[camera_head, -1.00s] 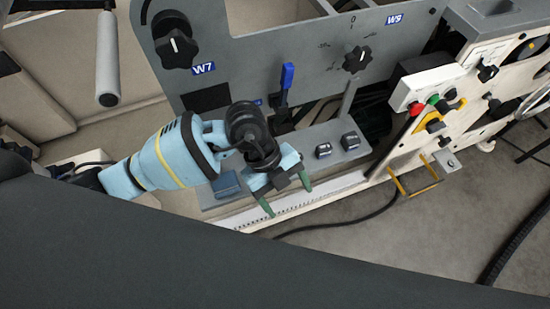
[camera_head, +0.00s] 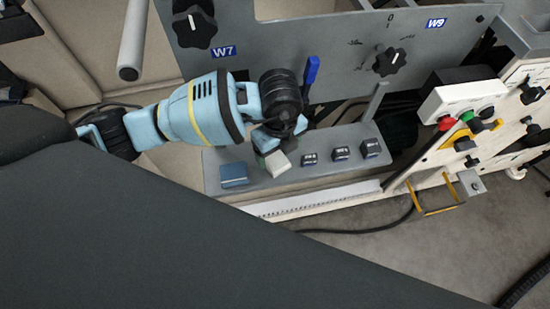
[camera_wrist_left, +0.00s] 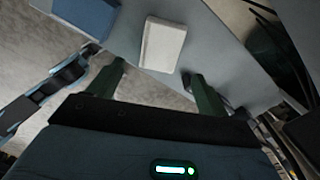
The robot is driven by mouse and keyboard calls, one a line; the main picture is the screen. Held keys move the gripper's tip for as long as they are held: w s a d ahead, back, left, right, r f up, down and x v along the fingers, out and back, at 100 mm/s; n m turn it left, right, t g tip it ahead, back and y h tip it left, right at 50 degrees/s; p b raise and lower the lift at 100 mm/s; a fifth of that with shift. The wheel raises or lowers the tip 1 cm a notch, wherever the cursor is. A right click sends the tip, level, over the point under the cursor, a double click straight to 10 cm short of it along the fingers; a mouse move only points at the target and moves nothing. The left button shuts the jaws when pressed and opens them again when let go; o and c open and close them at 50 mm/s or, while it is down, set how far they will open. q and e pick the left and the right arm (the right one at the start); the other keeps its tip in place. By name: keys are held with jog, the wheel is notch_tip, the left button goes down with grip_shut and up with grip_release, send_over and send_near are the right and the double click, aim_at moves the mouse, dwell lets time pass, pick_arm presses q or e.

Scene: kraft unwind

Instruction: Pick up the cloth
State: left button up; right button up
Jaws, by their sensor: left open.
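A pale, flat rectangular piece (camera_head: 279,165) lies on the grey shelf (camera_head: 325,165) of the machine; it looks like a folded cloth. It also shows in the left wrist view (camera_wrist_left: 163,44), ahead of and between my open fingers. A blue flat piece (camera_head: 234,175) lies to its left on the shelf, and its edge is in the wrist view (camera_wrist_left: 88,14); I cannot tell for sure which of the two is the cloth. My left gripper (camera_wrist_left: 158,76) is open and empty. In the head view the gripper is partly hidden by its own wrist, just behind the pale piece. My right gripper is not in view.
Three small dark blocks (camera_head: 341,153) sit on the shelf to the right. A blue-handled lever (camera_head: 311,72) and a grey upright panel (camera_head: 345,35) with black knobs stand behind. A white button box (camera_head: 462,100) is at the right. A cable lies on the floor in front.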

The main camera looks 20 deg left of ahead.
aim_at(278, 162)
pick_arm(q)
notch_tip(278, 162, down, 5)
jog(key=shift+a+f+b, duration=0.1)
jog(key=shift+b, duration=0.2)
jog(key=c, duration=1.1)
jog(key=shift+c, duration=0.2)
jog(key=shift+r, duration=0.65)
notch_tip(278, 162, up, 2)
jog(key=shift+w+r, duration=0.1)
jog(key=s+a+r+p, duration=0.1)
jog(key=s, duration=1.5)
jog(key=shift+r, duration=0.3)
